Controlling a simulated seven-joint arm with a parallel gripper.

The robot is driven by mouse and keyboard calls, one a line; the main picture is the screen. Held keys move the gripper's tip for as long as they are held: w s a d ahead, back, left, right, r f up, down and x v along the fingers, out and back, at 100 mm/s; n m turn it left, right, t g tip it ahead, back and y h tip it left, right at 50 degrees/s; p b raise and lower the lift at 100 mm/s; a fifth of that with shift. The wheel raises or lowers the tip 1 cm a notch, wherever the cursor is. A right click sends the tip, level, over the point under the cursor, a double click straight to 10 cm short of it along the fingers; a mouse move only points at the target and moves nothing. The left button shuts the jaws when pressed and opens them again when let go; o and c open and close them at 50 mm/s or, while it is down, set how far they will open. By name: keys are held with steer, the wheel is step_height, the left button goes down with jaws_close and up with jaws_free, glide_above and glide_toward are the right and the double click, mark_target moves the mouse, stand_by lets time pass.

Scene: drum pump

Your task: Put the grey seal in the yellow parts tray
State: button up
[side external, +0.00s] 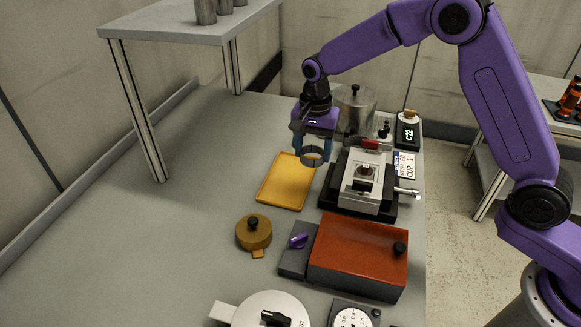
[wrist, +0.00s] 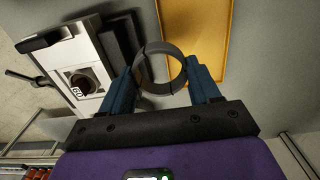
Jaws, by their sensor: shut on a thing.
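The grey seal is a ring (wrist: 147,83) held between the two blue fingers of my gripper (wrist: 160,86) in the wrist view. In the side external view the seal (side external: 314,155) hangs at the fingertips of my gripper (side external: 314,158), above the table. The yellow parts tray (side external: 284,186) is a shallow rectangle lying flat on the table, just left of and below the gripper in that view. In the wrist view the tray (wrist: 196,30) lies behind the ring, to its upper right. How high the ring is above the tray is hard to tell.
A grey and white vise-like fixture (side external: 362,183) stands right of the tray. An orange box (side external: 358,252) and a round brass piece (side external: 254,232) are nearer the front. The table left of the tray is clear.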

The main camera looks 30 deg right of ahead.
glide_above(291, 177)
step_height(291, 177, down, 7)
steer(key=shift+f, duration=1.45)
steer(key=shift+f, duration=0.15)
steer(key=o, duration=1)
step_height(291, 177, up, 12)
steer(key=shift+r, duration=0.15)
